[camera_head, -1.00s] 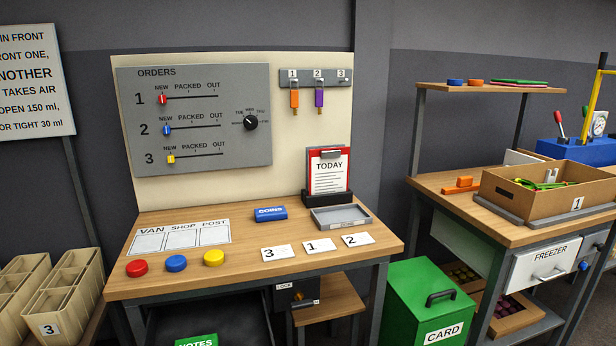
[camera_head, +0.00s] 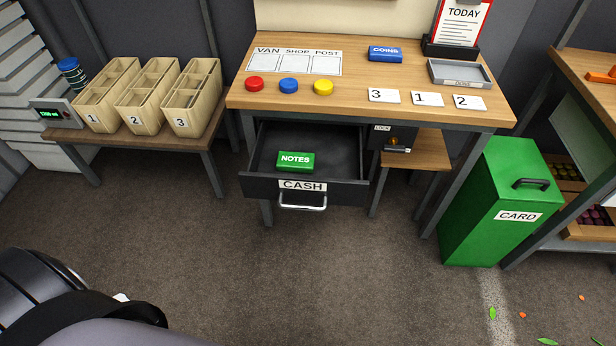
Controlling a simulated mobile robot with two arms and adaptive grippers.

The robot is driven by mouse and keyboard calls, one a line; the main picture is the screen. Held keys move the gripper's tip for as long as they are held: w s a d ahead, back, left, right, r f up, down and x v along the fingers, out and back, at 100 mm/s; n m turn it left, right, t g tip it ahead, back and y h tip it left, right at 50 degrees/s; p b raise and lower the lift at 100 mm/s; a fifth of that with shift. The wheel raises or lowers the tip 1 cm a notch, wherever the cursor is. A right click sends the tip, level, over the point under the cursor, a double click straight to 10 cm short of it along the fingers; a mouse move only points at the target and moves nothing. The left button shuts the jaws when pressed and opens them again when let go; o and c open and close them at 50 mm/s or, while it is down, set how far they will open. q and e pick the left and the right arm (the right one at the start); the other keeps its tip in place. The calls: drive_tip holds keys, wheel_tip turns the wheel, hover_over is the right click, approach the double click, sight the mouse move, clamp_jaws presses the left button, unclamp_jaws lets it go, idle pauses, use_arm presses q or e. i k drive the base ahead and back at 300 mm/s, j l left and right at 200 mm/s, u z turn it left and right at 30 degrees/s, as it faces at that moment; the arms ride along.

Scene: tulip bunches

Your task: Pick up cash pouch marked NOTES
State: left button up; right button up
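The green pouch marked NOTES (camera_head: 295,162) lies in the open drawer marked CASH (camera_head: 262,188), towards the drawer's front. The drawer is pulled out from under the wooden desk (camera_head: 375,108), and its metal handle (camera_head: 303,203) faces me. A blue pouch marked COINS (camera_head: 385,54) lies on the desk top, apart from the drawer. Part of my own arm shows at the bottom left, but neither gripper's fingers can be seen.
A low bench (camera_head: 130,136) with crates 1, 2 and 3 stands left of the desk. A green CARD bin (camera_head: 490,235) stands at the right. A lock box (camera_head: 393,136) hangs right of the drawer. The floor in front is clear, apart from scattered leaves at the lower right.

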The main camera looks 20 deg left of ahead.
sight(296, 163)
drive_tip(key=i+j, duration=1.05)
